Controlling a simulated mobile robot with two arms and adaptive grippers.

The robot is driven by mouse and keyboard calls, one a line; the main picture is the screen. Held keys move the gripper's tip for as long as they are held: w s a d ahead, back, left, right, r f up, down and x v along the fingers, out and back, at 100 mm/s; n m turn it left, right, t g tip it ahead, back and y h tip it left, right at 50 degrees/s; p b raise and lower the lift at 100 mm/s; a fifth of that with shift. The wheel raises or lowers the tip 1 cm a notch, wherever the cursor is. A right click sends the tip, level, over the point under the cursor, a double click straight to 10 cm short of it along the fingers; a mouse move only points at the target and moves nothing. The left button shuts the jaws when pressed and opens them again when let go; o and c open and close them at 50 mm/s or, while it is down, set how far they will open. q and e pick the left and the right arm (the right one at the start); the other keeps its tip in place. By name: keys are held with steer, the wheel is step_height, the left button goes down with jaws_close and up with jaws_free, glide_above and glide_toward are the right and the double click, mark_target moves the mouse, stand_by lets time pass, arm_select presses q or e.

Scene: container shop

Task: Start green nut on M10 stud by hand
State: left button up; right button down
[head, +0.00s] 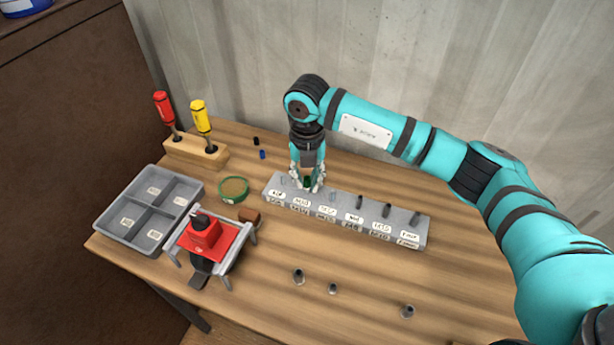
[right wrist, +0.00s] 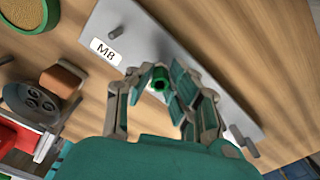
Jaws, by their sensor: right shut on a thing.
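The green nut (right wrist: 160,78) sits between the fingertips of my right gripper (right wrist: 163,84), seen from above with its dark bore showing. My right gripper also shows in the head view (head: 307,181), pointing down over the left part of the grey stud block (head: 418,232). In the wrist view the stud block (right wrist: 150,35) carries a bare stud beside a label reading M8 (right wrist: 106,52). The nut is over the position beside that one. The stud under it is hidden, so I cannot tell whether the threads meet. My left gripper is not in view.
Left of the block are a round green-rimmed dish (head: 233,190), a red and grey fixture (head: 205,237) and a grey divided tray (head: 150,168). Two screwdrivers stand in a wooden rack (head: 193,150). Several small metal parts (head: 298,276) lie in front. The right tabletop is clear.

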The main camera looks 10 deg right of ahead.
steer(key=shift+f+b, duration=0.65)
steer(key=shift+f, duration=0.25)
steer(key=m, duration=1.5)
steer(key=shift+m, duration=0.3)
steer(key=c, duration=1.7)
jaws_free()
steer(key=shift+m, duration=0.4)
steer(key=o, duration=0.5)
steer(key=shift+o, duration=0.2)
